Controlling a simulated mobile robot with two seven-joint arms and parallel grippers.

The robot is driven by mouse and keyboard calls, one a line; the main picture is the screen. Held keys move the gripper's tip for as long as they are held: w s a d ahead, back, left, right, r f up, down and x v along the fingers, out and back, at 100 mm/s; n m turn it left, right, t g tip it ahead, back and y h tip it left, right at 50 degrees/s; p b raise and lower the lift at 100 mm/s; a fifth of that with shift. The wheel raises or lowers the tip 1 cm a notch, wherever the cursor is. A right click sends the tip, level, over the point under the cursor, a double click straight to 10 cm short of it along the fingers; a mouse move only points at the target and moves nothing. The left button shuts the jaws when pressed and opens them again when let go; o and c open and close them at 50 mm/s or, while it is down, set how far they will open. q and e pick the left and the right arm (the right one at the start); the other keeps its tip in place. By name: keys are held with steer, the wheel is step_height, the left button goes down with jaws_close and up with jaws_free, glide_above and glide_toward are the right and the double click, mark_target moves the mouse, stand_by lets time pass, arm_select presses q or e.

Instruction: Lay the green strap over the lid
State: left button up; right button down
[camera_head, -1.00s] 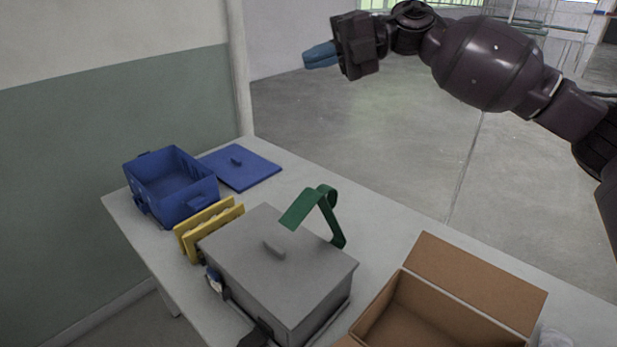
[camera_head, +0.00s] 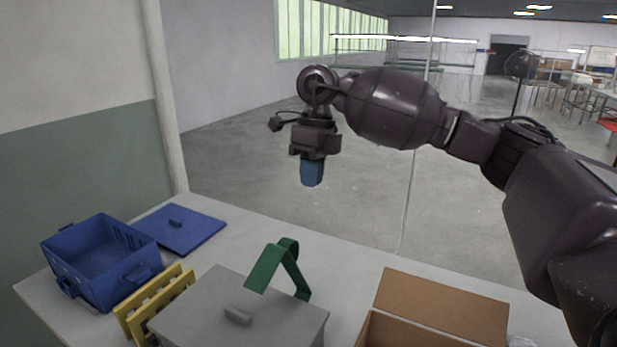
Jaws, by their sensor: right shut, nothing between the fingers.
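The green strap (camera_head: 279,267) stands bent up at the far right edge of the grey box. Its curled top is raised, and one end hangs over the grey lid (camera_head: 205,305), which has a small handle. The lid lies on the box, whose lower part is cut off by the frame. My right gripper (camera_head: 312,185), with blue fingertips pointing down, is shut and empty. It appears above and beyond the strap, clear of it. My left gripper is not in view.
A blue open crate (camera_head: 88,280) and its flat blue lid (camera_head: 185,232) are at the left. A yellow rack (camera_head: 150,312) stands between crate and grey box. An open cardboard box (camera_head: 440,306) is at the right. Bare table (camera_head: 240,240) shows behind the grey box.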

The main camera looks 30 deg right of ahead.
steer(key=s+a+f, duration=0.2)
steer(key=a+f, duration=0.2)
steer(key=f, duration=0.4)
steer(key=shift+s+a+f, duration=0.15)
steer(key=shift+s+f, duration=0.1)
steer(key=shift+f, duration=0.15)
